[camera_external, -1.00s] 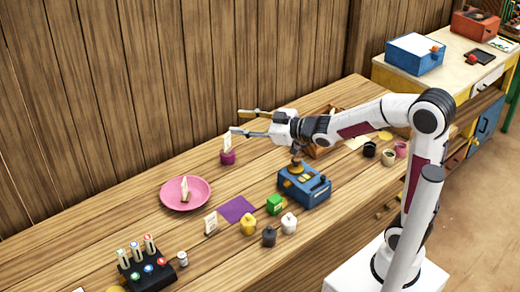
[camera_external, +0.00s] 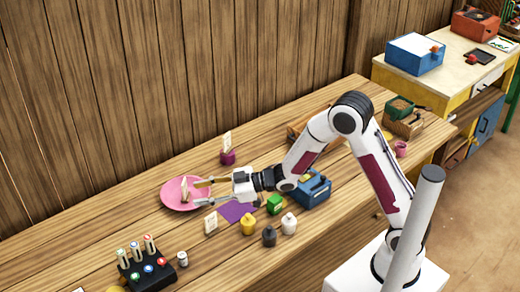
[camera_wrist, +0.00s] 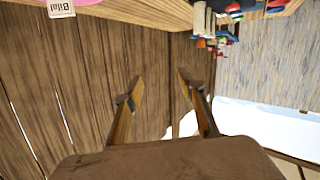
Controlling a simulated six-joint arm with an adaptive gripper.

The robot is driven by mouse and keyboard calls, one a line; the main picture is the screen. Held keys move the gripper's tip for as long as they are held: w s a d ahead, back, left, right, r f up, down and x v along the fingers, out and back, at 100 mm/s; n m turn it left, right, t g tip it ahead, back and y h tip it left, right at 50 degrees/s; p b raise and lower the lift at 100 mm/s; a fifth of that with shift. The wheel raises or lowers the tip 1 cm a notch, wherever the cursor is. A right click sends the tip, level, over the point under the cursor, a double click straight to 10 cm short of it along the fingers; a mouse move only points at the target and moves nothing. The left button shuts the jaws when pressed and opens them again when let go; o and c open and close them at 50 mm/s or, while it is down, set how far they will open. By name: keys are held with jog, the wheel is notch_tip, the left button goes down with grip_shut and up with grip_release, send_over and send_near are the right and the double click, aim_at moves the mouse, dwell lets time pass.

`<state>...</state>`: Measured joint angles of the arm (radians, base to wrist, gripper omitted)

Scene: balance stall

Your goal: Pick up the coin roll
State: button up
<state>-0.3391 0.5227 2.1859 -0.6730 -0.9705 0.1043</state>
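No coin roll can be made out for certain. A small whitish cylinder (camera_external: 182,258) stands beside the black rack at the front left of the counter, but I cannot tell if it is the roll. My gripper (camera_external: 198,193) is open, pointing left, and appears in front of or over the right part of the pink plate (camera_external: 171,201). In the wrist view my gripper (camera_wrist: 160,76) has its fingers apart with nothing between them. A small upright card (camera_external: 184,188) shows on the plate, close to the fingertips in the picture.
Behind the plate is a card in a purple holder (camera_external: 228,157). Below my gripper are a white card (camera_external: 211,223), a purple mat (camera_external: 233,212), yellow (camera_external: 248,225), black (camera_external: 269,237) and white (camera_external: 289,224) weights, a green box (camera_external: 275,203) and a blue device (camera_external: 313,190). A black rack (camera_external: 151,272) stands front left.

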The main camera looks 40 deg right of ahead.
aim_at(182, 258)
jog(key=s+a+f+g, duration=0.1)
jog(key=s+a+f, duration=0.1)
jog(key=f, duration=0.3)
jog(key=s+a+f+g, duration=0.1)
jog(key=s+a+f, duration=0.1)
jog(key=f, duration=0.4)
jog(key=s+a+f+g, duration=0.2)
jog(key=s+f, duration=0.1)
jog(key=f, duration=0.2)
jog(key=shift+s+a+f+n, duration=0.25)
jog(key=shift+a+n, duration=0.1)
jog(key=shift+n, duration=0.05)
jog(key=shift+y, duration=0.3)
jog(key=shift+x, duration=1.3)
jog(key=shift+w+a, duration=0.1)
jog(key=shift+r+x, duration=0.15)
jog(key=shift+x, duration=1.1)
jog(key=shift+r+x, duration=0.15)
jog(key=shift+x, duration=1.05)
jog(key=shift+w+a, duration=0.1)
grip_shut()
